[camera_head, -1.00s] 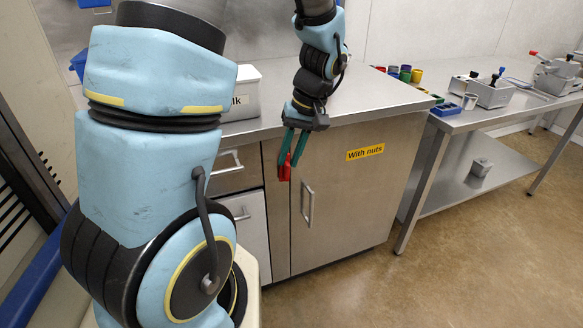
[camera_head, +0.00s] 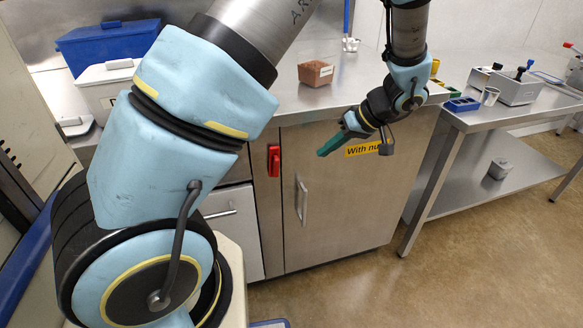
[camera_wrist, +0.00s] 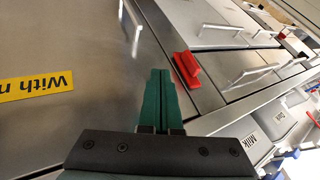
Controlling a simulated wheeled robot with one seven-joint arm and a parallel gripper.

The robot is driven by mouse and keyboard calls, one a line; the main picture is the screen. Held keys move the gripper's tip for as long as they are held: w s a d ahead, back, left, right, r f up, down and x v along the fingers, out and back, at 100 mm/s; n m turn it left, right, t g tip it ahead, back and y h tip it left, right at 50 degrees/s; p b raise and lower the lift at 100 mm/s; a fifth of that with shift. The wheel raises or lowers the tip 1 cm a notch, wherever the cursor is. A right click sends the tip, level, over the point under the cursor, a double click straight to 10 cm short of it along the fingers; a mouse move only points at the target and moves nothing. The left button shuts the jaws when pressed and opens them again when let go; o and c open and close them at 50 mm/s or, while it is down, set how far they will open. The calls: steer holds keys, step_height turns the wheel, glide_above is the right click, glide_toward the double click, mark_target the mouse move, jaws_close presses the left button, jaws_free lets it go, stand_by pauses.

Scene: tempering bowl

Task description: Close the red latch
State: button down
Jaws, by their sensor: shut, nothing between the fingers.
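The red latch (camera_head: 273,160) is mounted on the narrow panel just left of the cabinet door's edge. It stands upright, its long side about parallel to the door gap. It also shows in the wrist view (camera_wrist: 187,70), beside the fingertips and apart from them. The steel cabinet door (camera_head: 335,215) looks flush with the front and has a vertical handle (camera_head: 302,200). My gripper (camera_head: 323,151) has green fingers pressed together, empty, in front of the door's upper part, to the right of the latch. The wrist view shows the shut fingers (camera_wrist: 160,72) pointing toward the cabinet front.
A yellow "With nuts" label (camera_head: 360,150) is on the door, partly behind my gripper. A brown box-like container (camera_head: 315,73) and a blue-lidded bin (camera_head: 105,45) stand on the counter. A side table (camera_head: 520,115) is at right. The floor in front of it is clear.

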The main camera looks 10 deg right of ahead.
mark_target(275, 165)
steer(key=p+x, duration=0.1)
steer(key=x, duration=0.8)
steer(key=shift+a+f+p, duration=0.2)
steer(key=shift+p, duration=0.15)
steer(key=shift+a+p, duration=0.45)
steer(key=shift+a, duration=0.75)
steer(key=shift+s+a+f, duration=0.1)
steer(key=shift+s+a, duration=0.05)
steer(key=shift+a, duration=0.7)
